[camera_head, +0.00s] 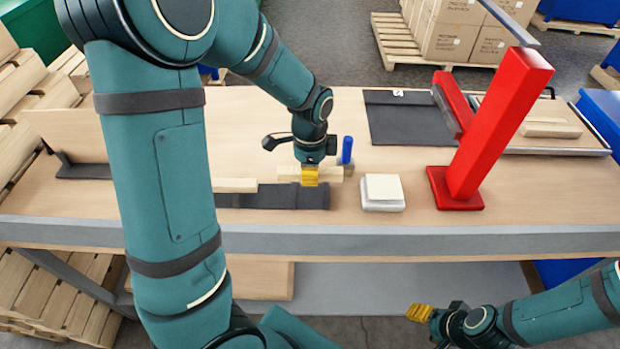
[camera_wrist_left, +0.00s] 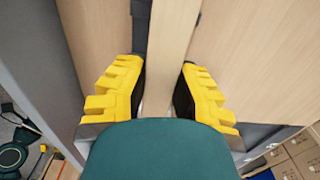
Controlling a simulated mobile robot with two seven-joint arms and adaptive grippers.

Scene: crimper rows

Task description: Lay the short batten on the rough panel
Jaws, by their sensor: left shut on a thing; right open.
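My left gripper (camera_head: 310,177) is shut on a light wood batten (camera_head: 287,172), seemingly the short one, with its ends showing on both sides. In the left wrist view the batten (camera_wrist_left: 171,45) runs between the yellow fingers (camera_wrist_left: 158,95). I cannot tell whether it touches the surface beneath. A dark flat strip (camera_head: 265,196) lies just in front of it, and a larger dark panel (camera_head: 400,118) lies further back and right. I cannot tell which is the rough panel. My right gripper (camera_head: 420,313) is open and empty, in front of and below the table edge.
Another batten (camera_head: 234,185) lies left of the gripper, partly hidden by my arm. A blue upright cylinder (camera_head: 347,150) stands close to the right. A white block (camera_head: 383,193) and a red stand (camera_head: 480,140) are further right. A tray (camera_head: 560,148) holds wood pieces.

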